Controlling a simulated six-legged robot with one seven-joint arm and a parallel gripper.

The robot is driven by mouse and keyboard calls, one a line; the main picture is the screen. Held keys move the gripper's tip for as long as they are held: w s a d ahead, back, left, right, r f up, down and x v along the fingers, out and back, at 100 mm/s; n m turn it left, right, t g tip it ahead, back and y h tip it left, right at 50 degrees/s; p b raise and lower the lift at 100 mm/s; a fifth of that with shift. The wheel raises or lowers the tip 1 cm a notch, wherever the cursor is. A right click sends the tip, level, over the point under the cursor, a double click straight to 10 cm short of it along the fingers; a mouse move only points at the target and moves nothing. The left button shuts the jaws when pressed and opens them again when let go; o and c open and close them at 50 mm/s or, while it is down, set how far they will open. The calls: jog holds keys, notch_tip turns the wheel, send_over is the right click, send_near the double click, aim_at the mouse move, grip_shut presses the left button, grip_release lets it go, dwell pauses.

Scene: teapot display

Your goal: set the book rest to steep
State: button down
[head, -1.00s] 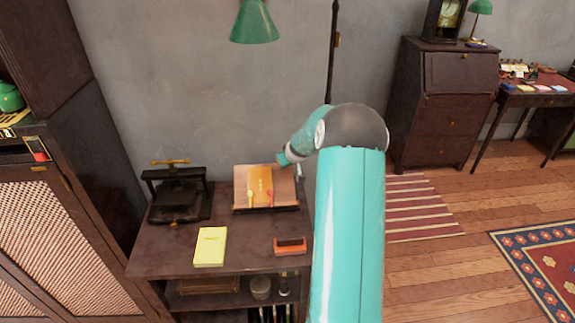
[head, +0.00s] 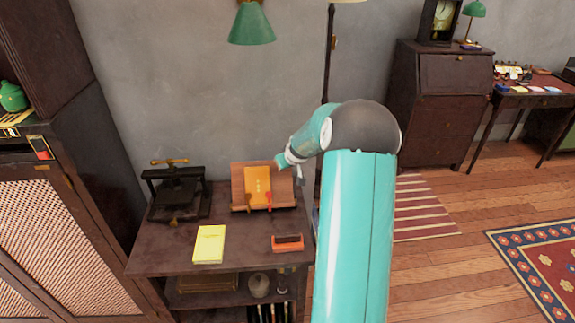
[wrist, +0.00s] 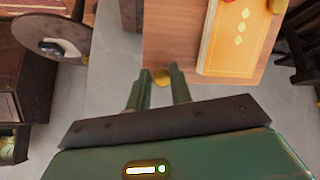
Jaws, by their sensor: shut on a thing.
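The book rest (head: 239,190) is a wooden board with a front lip, standing tilted back on the dark cabinet's top. An orange book (head: 257,183) leans on it, with a red item at its front. In the wrist view the board (wrist: 170,40) and the patterned book (wrist: 238,38) show close up. My gripper (head: 279,164) is at the board's upper right edge. The rest's support behind the board is hidden.
A dark press (head: 177,192) stands left of the rest. A yellow pad (head: 209,244) and an orange-and-black box (head: 288,243) lie in front on the cabinet top (head: 160,258). A green lamp (head: 251,24) hangs above. A floor stand (head: 328,70) rises at the right, behind my arm.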

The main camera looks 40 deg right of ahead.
jog(key=shift+s+a+f, duration=0.2)
jog(key=shift+a+f, duration=0.35)
jog(key=shift+a, duration=0.15)
jog(key=shift+w+a, duration=0.1)
jog(key=shift+a, duration=0.05)
jog(key=c, duration=1.3)
grip_release()
jog(key=shift+w, duration=0.1)
jog(key=shift+d+r, duration=0.2)
jog(key=shift+d, duration=0.1)
jog(key=v, duration=1.4)
jog(key=shift+d, duration=0.1)
